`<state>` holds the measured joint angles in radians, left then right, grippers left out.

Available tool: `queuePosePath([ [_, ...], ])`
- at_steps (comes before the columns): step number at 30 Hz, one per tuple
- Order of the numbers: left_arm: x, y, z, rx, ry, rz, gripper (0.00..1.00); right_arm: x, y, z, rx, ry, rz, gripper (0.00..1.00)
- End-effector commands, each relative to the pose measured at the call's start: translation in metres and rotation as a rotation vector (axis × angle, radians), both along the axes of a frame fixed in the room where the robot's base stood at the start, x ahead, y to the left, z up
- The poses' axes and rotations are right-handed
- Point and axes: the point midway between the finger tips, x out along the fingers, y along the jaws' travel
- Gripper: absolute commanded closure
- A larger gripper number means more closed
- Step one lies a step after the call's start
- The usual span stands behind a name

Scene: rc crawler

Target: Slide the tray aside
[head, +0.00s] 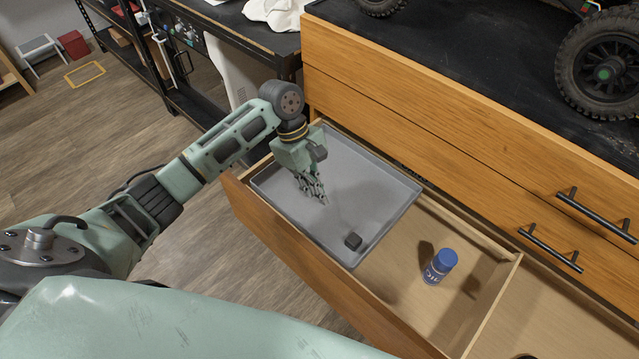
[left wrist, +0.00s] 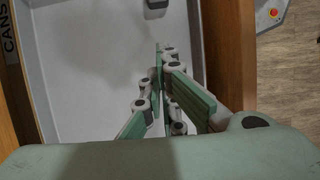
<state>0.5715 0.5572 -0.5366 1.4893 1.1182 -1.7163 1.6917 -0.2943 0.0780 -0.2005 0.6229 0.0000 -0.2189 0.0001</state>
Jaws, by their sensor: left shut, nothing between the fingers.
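A grey, shallow tray (head: 370,180) rests in the left part of an open wooden drawer (head: 290,255). Whether the fingertips touch the tray floor I cannot tell. In the left wrist view the gripper (left wrist: 160,50) shows over the pale tray floor (left wrist: 100,60), with the tray wall on either side. My right gripper is not in view.
Bare drawer floor surrounds the bottle.

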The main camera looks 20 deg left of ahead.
Motion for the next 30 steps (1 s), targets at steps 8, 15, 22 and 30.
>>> queuePosePath([
  [8, -0.008, -0.022, -0.058, 0.000, 0.004, 0.001, 1.00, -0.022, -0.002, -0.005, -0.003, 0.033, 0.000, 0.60],
  [15, -0.019, -0.052, -0.058, 0.001, -0.001, -0.002, 1.00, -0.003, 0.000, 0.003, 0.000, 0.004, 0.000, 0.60],
  [22, -0.022, -0.059, -0.059, 0.002, -0.002, 0.000, 1.00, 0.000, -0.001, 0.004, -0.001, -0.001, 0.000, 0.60],
  [30, -0.022, -0.060, -0.058, 0.001, -0.001, 0.000, 1.00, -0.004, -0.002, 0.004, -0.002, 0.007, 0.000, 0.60],
])
